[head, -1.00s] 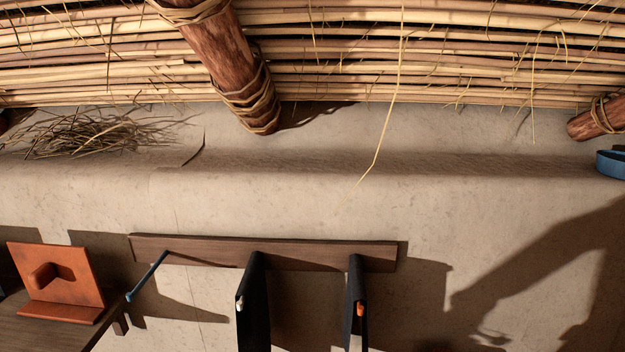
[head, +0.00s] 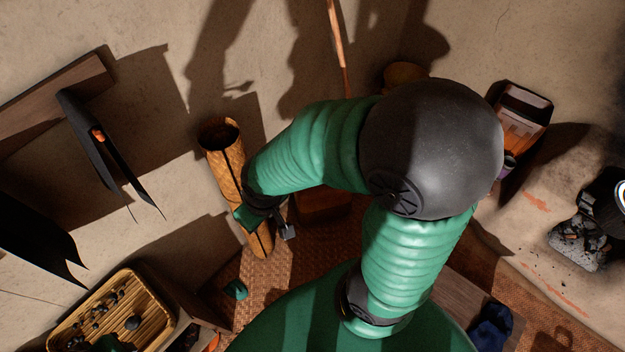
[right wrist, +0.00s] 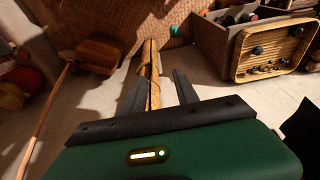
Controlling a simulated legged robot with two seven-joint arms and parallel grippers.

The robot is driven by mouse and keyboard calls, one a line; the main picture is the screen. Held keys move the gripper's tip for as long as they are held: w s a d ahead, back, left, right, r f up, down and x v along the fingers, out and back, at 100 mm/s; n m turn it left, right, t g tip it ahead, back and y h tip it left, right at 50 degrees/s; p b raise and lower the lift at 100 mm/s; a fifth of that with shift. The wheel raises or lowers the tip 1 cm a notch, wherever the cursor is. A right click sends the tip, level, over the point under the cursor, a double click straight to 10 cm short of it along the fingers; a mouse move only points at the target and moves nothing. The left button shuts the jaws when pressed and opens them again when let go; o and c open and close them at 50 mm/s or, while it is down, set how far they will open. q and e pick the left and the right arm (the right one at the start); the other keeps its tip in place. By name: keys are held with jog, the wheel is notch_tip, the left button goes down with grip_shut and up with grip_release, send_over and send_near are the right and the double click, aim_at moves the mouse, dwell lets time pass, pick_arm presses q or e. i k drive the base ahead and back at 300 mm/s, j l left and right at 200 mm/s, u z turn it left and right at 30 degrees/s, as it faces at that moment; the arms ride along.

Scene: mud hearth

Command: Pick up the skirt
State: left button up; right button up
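I cannot tell for sure which item is the skirt. A black cloth-like piece (head: 82,122) with an orange clip hangs from a wooden wall rack (head: 55,100) at the left of the head view. Another dark piece (head: 35,240) hangs lower at the left edge. My right gripper (head: 283,222) is beside a tall bark-like tube (head: 224,160), away from both pieces. In the right wrist view my right gripper (right wrist: 158,88) has its fingers spread, with the tube (right wrist: 152,62) lying between or beyond them; contact is unclear. My left gripper is out of view.
A woven mat (head: 275,280) covers the floor. A wooden pole (head: 337,45) leans by the wall. Dark blue cloth (head: 490,328) lies at lower right.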

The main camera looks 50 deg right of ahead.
aim_at(494, 326)
jog(key=z, duration=4.25)
jog(key=u, duration=5.35)
jog(key=z, duration=5.35)
